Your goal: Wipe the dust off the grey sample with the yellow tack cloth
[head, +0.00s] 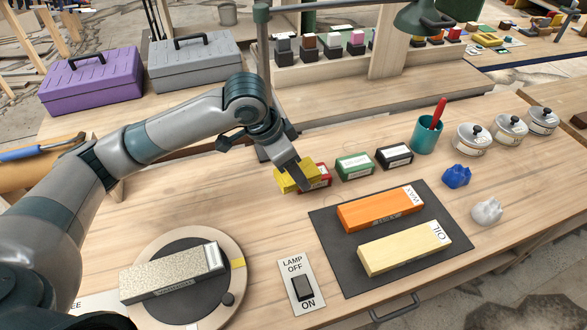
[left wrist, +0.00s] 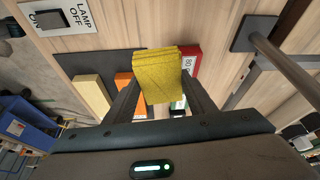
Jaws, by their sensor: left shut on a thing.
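The yellow tack cloth (head: 295,178) is folded into a pad and held in my left gripper (head: 299,176). The left wrist view shows the cloth (left wrist: 160,74) between the two fingers of the gripper (left wrist: 157,92). In the head view it is in front of a red block, and I cannot tell whether it touches the table. The grey sample (head: 165,276), a speckled block with a label at its right end, lies on a round turntable (head: 238,250) at the lower left, apart from the gripper. My right gripper is not in view.
A lamp switch (head: 302,287) sits right of the turntable. A dark mat (head: 330,235) holds an orange WAX block (head: 380,208) and a pale OIL block (head: 415,247). Red, green (head: 355,166) and black (head: 394,157) boxes stand behind. A lamp post (head: 263,60) rises near my arm.

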